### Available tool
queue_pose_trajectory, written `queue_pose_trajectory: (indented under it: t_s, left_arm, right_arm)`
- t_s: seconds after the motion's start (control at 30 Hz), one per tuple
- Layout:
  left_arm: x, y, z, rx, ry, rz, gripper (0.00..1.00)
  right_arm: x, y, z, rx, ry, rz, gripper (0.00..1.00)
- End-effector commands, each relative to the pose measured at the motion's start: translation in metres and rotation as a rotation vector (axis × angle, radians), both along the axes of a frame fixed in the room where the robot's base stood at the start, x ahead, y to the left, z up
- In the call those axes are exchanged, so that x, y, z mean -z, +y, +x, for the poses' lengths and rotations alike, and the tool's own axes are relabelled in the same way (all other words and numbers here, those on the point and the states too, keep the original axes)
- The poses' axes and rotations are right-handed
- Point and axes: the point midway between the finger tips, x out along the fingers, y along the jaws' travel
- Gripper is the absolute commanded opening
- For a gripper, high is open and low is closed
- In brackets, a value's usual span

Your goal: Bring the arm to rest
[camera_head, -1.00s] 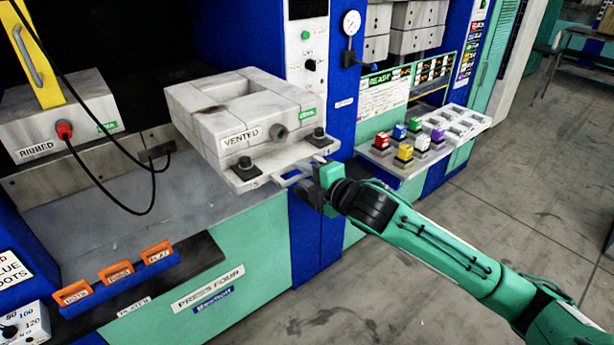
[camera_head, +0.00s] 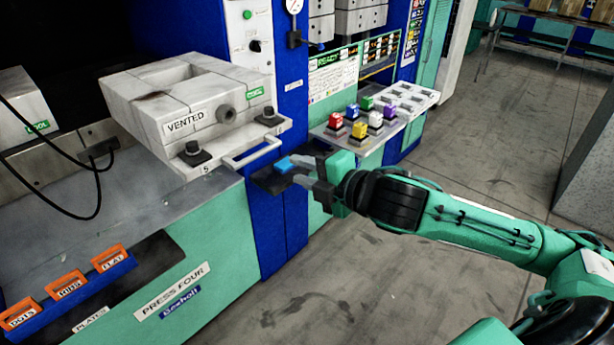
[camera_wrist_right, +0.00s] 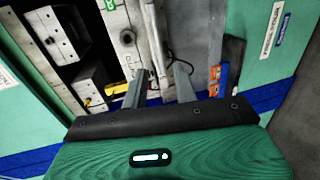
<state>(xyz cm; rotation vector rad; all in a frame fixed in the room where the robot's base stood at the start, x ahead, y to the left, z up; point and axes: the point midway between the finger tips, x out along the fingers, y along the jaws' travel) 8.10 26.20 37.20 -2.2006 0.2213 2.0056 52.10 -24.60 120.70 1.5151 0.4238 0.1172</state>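My right gripper (camera_head: 292,174) is near the middle of the head view, just in front of the press. Its two fingers stand apart, with nothing seen between them in the right wrist view (camera_wrist_right: 158,88). A small bright blue patch shows by the fingers in the head view; I cannot tell what it is. The gripper is a little to the right of and below the metal handle (camera_head: 258,153) of the mould marked VENTED (camera_head: 150,105), and looks apart from it. My right arm reaches in from the right. My left gripper is not in view.
Press four (camera_head: 185,285) fills the left, with a rack of orange-handled plates (camera_head: 70,285). A shelf (camera_head: 375,135) with several coloured blocks stands behind my gripper. A grey cabinet (camera_head: 585,165) is at the right. The floor (camera_head: 400,285) between is clear.

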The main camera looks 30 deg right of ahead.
Motion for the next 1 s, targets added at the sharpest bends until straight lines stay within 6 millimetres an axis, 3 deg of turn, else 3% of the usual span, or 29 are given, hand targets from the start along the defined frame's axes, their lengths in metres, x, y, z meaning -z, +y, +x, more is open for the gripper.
queue_pose_trajectory:
  t_s: [0.2,0.73,0.87,1.0]
  left_arm:
    - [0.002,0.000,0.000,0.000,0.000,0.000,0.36]
    - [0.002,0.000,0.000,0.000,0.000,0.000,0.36]
    - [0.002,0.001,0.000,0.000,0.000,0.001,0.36]
    - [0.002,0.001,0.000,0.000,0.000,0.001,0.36]
  right_arm:
    - [-0.001,-0.002,-0.007,-0.001,0.001,-0.001,0.29]
    - [0.002,-0.004,-0.003,0.007,0.006,0.009,0.29]
    - [0.025,-0.020,0.022,0.061,0.048,0.072,0.29]
    - [0.086,-0.054,0.068,0.178,0.140,0.200,0.29]
